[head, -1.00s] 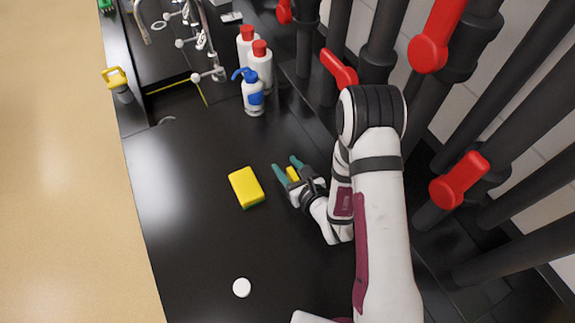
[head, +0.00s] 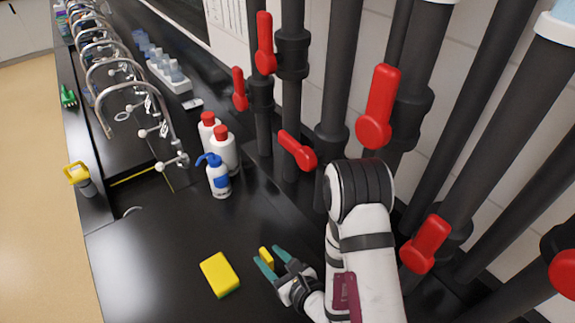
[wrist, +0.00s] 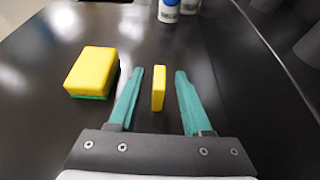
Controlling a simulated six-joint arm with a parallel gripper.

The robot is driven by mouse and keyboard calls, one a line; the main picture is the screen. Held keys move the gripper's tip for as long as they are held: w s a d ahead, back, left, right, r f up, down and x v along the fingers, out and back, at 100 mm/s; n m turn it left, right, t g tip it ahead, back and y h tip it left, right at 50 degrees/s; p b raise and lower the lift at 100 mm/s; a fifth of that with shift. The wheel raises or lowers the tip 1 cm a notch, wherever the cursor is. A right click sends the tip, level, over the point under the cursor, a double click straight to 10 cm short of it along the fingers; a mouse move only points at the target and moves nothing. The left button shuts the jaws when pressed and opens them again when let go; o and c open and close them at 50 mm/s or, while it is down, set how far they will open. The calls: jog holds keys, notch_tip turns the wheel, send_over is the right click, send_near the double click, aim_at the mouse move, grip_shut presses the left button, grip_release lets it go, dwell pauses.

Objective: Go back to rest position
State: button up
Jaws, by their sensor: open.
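My gripper (head: 267,256) is open and empty, low over the black counter (head: 150,248). Its two teal fingers show in the wrist view (wrist: 157,72), spread to either side of a small upright yellow block (wrist: 158,88). The block also shows in the head view (head: 266,257), close to the fingertips. In the wrist view there are gaps between the block and both fingers. My arm comes in from the lower right of the head view. Red lever handles (head: 377,108) sit on dark vertical pipes at the right, behind and above my arm.
A yellow and green sponge (head: 219,274) lies left of my gripper. The pipes (head: 335,90) crowd the right side.

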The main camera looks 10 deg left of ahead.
jog(key=shift+w+a+r+m, duration=0.2)
jog(key=shift+w+r+m, duration=0.1)
jog(key=shift+r, duration=0.15)
jog(key=shift+w+a+r+m, duration=0.15)
jog(key=shift+w+r+m, duration=0.1)
jog(key=shift+r, duration=0.15)
jog(key=d+r+m+g+h, duration=0.3)
jog(key=d+m+h, duration=0.65)
jog(key=m, duration=1.05)
jog(key=s+d+r+m+g, duration=0.2)
jog(key=s+r+m, duration=0.2)
jog(key=m, duration=0.5)
jog(key=s+d+r+m+g+y, duration=0.1)
jog(key=s+d+r+m+g, duration=0.1)
jog(key=s+m, duration=0.7)
jog(key=s+d+r+m+g, duration=0.2)
jog(key=s+r+m, duration=0.4)
jog(key=m, duration=0.3)
jog(key=shift+s+d+r+m, duration=0.25)
jog(key=shift+s+d+m, duration=0.1)
jog(key=shift+s+d, duration=0.45)
jog(key=shift+y, duration=0.25)
